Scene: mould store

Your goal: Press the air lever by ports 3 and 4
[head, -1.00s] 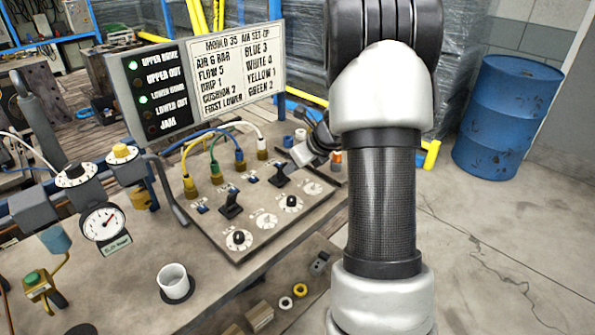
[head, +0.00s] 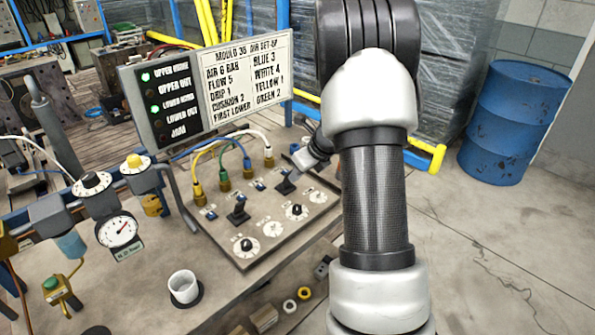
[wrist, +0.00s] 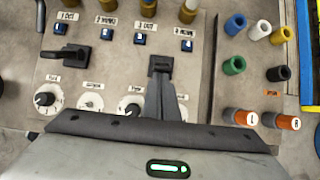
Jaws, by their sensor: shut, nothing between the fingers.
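The air lever by ports 3 and 4 is a black lever (wrist: 159,65) on the grey panel, below small blue tags marked 3 and 4 in the wrist view. It also shows in the head view (head: 287,184). My gripper (wrist: 160,90) is shut and empty, its fingertips at the near side of this lever. I cannot tell whether they touch it. The other black lever (wrist: 72,55), by ports 1 and 2, is to the left.
White dials (wrist: 91,102) line the panel below the levers. Hoses run into brass fittings (head: 224,183) behind them. Coloured plugs (wrist: 234,66) stand right of the panel. A sign board (head: 245,80) and a lamp box (head: 160,105) with two green lamps stand behind. A white cup (head: 184,287) is in front.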

